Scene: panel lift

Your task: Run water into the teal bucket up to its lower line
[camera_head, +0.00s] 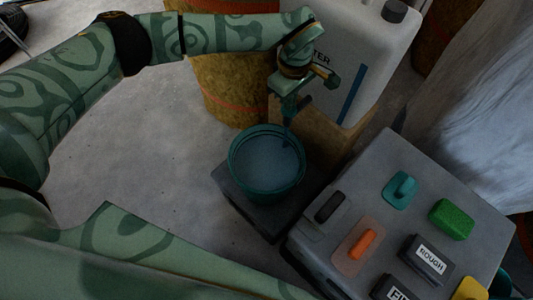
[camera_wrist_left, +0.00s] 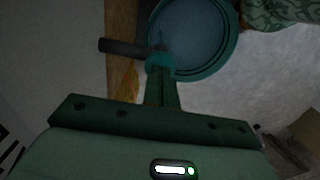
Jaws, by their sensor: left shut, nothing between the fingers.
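The teal bucket (camera_head: 264,198) stands upright on a dark block and shows at the top of the left wrist view (camera_wrist_left: 236,44). A bluish-grey surface that looks like water fills its inside, below the rim. A darker ring shows on the inner wall near this surface; I cannot tell which line it is. The white water container (camera_head: 370,55) stands behind, with a dark spout (camera_wrist_left: 118,47) beside my fingers in the wrist view. My left gripper (camera_head: 287,112) is shut and empty, just above the bucket's back rim by the spout. I cannot tell whether water is running.
The dark block (camera_head: 236,192) is under the bucket.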

